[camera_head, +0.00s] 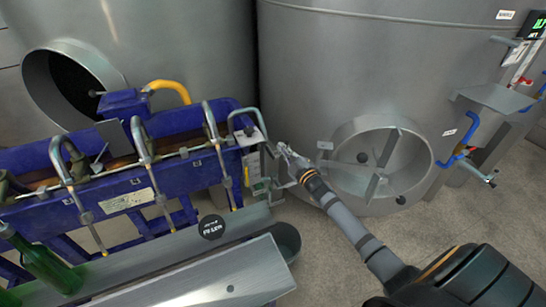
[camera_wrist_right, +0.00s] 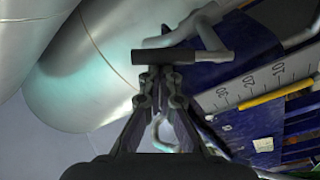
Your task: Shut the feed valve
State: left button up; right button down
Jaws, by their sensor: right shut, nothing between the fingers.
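My right gripper (camera_head: 284,150) reaches in from the lower right to the right end of the blue filler, in front of the tank. In the right wrist view its fingers (camera_wrist_right: 161,78) are together and empty. A dark bar-shaped handle (camera_wrist_right: 180,56) on a bent grey metal arm (camera_wrist_right: 208,32) lies just beyond the fingertips, crosswise to them. It looks like the feed valve's lever; I cannot tell whether the fingers touch it. In the head view the lever is not clearly made out beside the gripper. My left gripper is not in view.
The blue filler (camera_head: 168,210) carries several bent metal spouts and a yellow hose (camera_head: 170,88). A large steel tank (camera_head: 385,60) with a round manway (camera_head: 355,185) stands behind my right arm. A green bottle (camera_head: 45,265) is at the lower left. Open floor (camera_head: 480,215) lies at right.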

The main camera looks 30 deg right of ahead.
jog(key=d+f+m, duration=0.1)
jog(key=m, duration=0.2)
jog(key=d+f+m+h+b, duration=0.1)
jog(key=m, duration=0.3)
jog(key=d+f+m+h+b, duration=0.1)
jog(key=d+f+m, duration=0.1)
jog(key=m, duration=0.1)
jog(key=shift+s+f+m+t, duration=0.1)
jog(key=shift+m+t, duration=0.2)
jog(key=shift+m, duration=0.1)
jog(key=shift+d+f, duration=0.1)
jog(key=shift+s+f, duration=0.1)
jog(key=shift+f, duration=0.05)
dwell(0.3)
